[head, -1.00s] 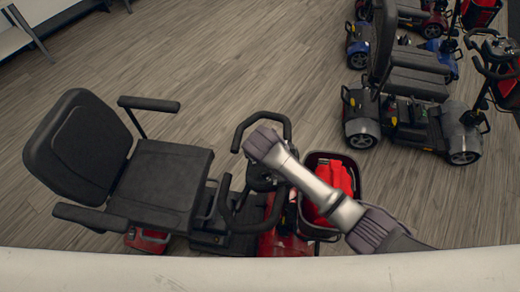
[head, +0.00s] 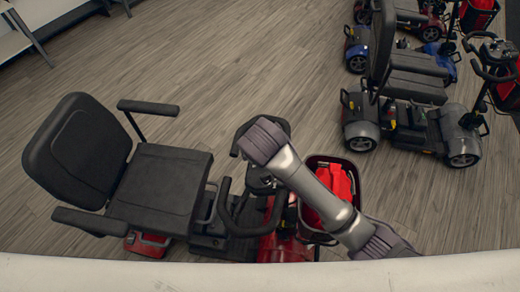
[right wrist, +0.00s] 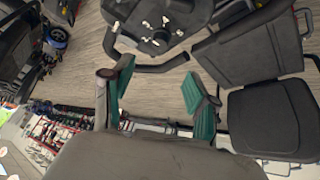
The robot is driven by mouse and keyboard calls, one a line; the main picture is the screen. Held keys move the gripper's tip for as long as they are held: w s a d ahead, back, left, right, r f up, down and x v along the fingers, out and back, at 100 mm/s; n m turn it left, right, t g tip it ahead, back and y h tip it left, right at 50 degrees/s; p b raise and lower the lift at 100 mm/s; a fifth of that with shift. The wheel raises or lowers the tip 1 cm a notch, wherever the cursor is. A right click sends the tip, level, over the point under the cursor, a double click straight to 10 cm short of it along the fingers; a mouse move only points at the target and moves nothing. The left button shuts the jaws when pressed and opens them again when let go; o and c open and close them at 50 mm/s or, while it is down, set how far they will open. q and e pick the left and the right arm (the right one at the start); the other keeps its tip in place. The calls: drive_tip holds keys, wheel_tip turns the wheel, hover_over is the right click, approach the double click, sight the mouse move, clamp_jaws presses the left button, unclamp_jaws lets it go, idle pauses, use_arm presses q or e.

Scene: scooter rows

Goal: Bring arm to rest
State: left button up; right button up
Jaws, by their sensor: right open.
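My right arm reaches in from the lower right of the head view, over the front of a red scooter (head: 285,246). Its gripper is not visible there. In the right wrist view my right gripper (right wrist: 160,100) is open, with its two green-padded fingers well apart and nothing between them. The scooter's handlebar and control panel (right wrist: 165,25) show above the fingers in that view, and its black seat (right wrist: 275,118) shows to the right. I cannot tell how far the fingers are from the handlebar. My left gripper is in neither view.
The scooter's black seat (head: 160,185) is left of the arm. Its basket (head: 318,165) with a red item lies partly behind the arm. More scooters (head: 415,110) stand at the upper right. Open wood-look floor (head: 220,60) lies beyond. A white edge (head: 120,272) runs along the bottom.

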idle(0.4)
drive_tip(key=s+d+f+m+g, duration=0.2)
drive_tip(key=s+d+f, duration=0.1)
drive_tip(key=s+d, duration=1.9)
wheel_tip(320, 180, down, 32)
drive_tip(key=s+a+r+g+b, duration=0.1)
drive_tip(key=a+b, duration=0.1)
drive_tip(key=b, duration=0.4)
drive_tip(key=s+d+f+b, duration=0.1)
drive_tip(key=s+f+b, duration=0.1)
drive_tip(key=s+f, duration=0.6)
drive_tip(key=s+d+f+g+b, duration=0.1)
drive_tip(key=s+d+f+b, duration=0.1)
drive_tip(key=s+f, duration=0.7)
wheel_tip(320, 180, down, 5)
drive_tip(key=shift+f+n+g, duration=0.1)
drive_tip(key=shift+n+g, duration=0.2)
drive_tip(key=shift+n, duration=0.1)
drive_tip(key=shift+s+d, duration=0.1)
